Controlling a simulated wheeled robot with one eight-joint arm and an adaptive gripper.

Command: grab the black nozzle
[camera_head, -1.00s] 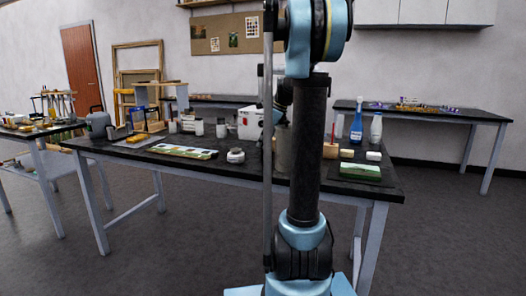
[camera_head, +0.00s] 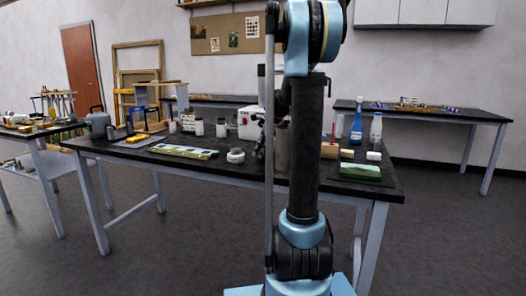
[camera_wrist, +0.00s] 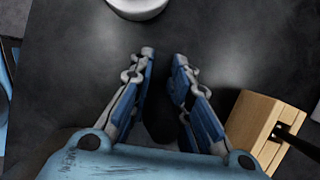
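I cannot clearly make out the black nozzle. A dark rounded shape (camera_wrist: 160,120) shows between my fingers in the wrist view, low between them; I cannot tell whether it is the nozzle or a shadow. My gripper (camera_wrist: 164,58) points down over the dark table top, with its blue-and-grey fingers apart and a gap between the tips. In the head view my gripper (camera_head: 259,150) is a small dark form just right of the white roll, partly hidden by my arm.
A white round roll (camera_head: 235,155) lies on the table (camera_head: 225,172); a white rim (camera_wrist: 138,6) shows beyond my fingertips. A wooden block (camera_wrist: 250,118) with a dark rod stands close to my right finger.

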